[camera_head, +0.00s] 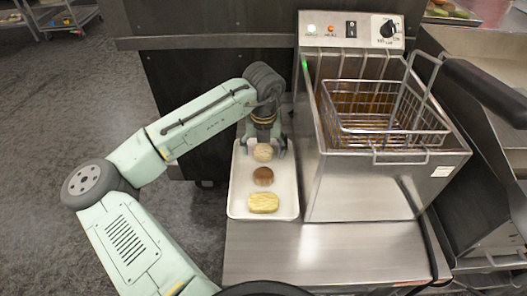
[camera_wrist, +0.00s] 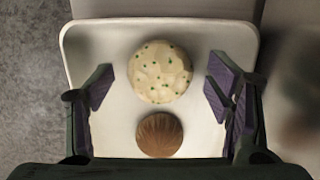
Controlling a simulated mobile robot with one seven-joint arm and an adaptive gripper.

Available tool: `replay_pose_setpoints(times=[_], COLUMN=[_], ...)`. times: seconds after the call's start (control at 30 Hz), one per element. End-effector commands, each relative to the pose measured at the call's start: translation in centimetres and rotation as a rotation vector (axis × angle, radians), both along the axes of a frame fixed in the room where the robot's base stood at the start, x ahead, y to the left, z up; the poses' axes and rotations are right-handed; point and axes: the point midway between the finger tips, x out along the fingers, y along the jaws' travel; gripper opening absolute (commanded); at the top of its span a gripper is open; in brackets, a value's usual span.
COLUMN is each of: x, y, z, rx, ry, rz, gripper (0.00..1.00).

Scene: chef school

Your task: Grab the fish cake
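The fish cake is most likely the round pale cake with green specks (camera_wrist: 160,71), which lies at the far end of a white tray (camera_head: 236,206). In the head view the pale round cake (camera_head: 262,153) is directly below my gripper (camera_head: 264,150). In the wrist view my gripper (camera_wrist: 163,95) is open, with one purple-padded finger on each side of the cake and clear gaps between. A brown round item (camera_wrist: 159,135) lies just nearer than the cake, also between the fingers' sides. Nothing is held.
A yellow oblong item (camera_head: 263,203) lies at the tray's near end. A steel deep fryer (camera_head: 362,187) with a wire basket (camera_head: 385,115) stands close on the tray's right. The steel counter (camera_head: 320,250) in front is clear.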

Motion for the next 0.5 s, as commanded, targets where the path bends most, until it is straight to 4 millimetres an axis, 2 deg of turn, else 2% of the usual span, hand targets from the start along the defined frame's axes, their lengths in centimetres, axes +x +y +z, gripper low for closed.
replay_pose_setpoints(times=[0.07,0.5], x=[0.0,-0.01], y=[0.0,-0.01], z=[0.02,0.06], rx=[0.0,0.0], ry=[0.0,0.0], rz=[0.0,0.0], gripper=[0.69,0.39])
